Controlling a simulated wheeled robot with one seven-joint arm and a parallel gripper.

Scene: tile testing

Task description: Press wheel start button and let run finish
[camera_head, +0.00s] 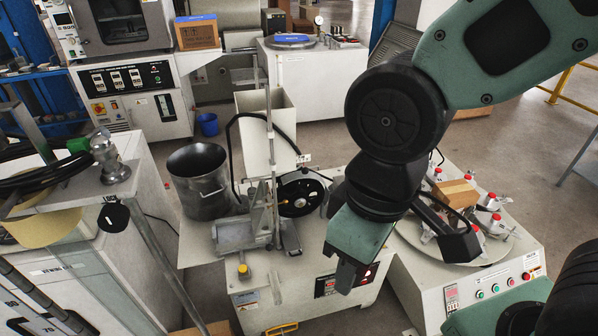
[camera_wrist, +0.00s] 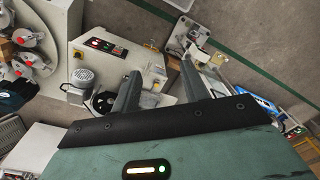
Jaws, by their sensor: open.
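The wheel machine is a white cabinet (camera_head: 262,300) in the middle of the head view. A black wheel (camera_head: 300,193) and a tall cream hopper (camera_head: 262,135) are on its top. Its dark control panel (camera_head: 325,287) is on the front, with a small red-lit part (camera_head: 368,272); my gripper hides some of it. In the wrist view the panel (camera_wrist: 118,49) shows a green spot (camera_wrist: 95,42) and red spots. I cannot tell which is the start button. My gripper (camera_head: 347,276) is open and empty, in front of the panel in the picture. Its two fingers (camera_wrist: 161,82) are apart.
A round-table machine (camera_head: 490,262) with red-capped clamps and several coloured buttons stands at the right. A steel pot (camera_head: 200,185) and a grey motor (camera_head: 236,235) sit on the wheel machine. A white bench (camera_head: 75,270) is at the left. Some grey floor (camera_head: 560,215) is clear at the right.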

